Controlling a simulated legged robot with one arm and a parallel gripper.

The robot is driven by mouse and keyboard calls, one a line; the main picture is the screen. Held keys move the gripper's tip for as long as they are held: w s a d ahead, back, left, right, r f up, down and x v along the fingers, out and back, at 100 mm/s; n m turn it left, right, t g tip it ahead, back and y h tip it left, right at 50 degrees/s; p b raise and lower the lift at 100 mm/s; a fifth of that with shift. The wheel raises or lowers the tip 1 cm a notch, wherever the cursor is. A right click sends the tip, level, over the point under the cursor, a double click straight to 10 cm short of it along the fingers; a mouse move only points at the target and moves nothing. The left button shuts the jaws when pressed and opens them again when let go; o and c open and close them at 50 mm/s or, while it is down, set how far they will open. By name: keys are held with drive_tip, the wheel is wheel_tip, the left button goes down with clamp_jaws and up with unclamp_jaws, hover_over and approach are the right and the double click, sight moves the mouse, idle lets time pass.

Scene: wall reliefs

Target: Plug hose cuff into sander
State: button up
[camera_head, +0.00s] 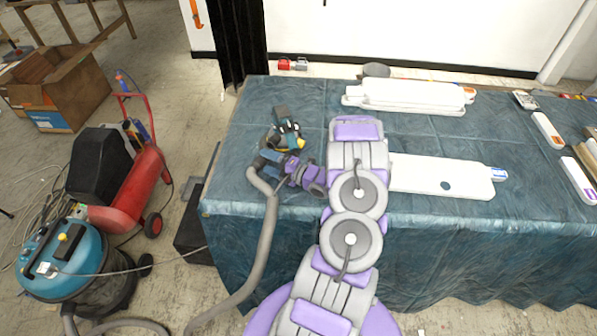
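The sander (287,135), dark with yellow and blue parts, sits on the left part of the cloth-covered table. The grey hose (266,225) rises from the floor past the table's front edge and bends at its upper end beside my gripper (267,162). My gripper is at the end of my purple and grey arm, just in front of and slightly left of the sander. The hose cuff is at or between my gripper's fingers and cannot be made out clearly. The fingers are too small to tell whether they are closed on it. A gap between cuff and sander cannot be judged.
The table (450,215) has a blue cloth. Long white panels (410,95) lie at the back, and another panel (440,175) lies right of my arm. A blue vacuum (68,262) and a red compressor (125,195) stand on the floor at left, near a cardboard box (62,88).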

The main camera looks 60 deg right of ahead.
drive_tip(key=s, duration=0.4)
drive_tip(key=s+p, duration=0.1)
drive_tip(key=s, duration=0.4)
drive_tip(key=s+d+p, duration=0.1)
drive_tip(key=s, duration=0.3)
drive_tip(key=shift+s+r, duration=0.15)
drive_tip(key=shift+r, duration=0.15)
drive_tip(key=shift+r, duration=0.1)
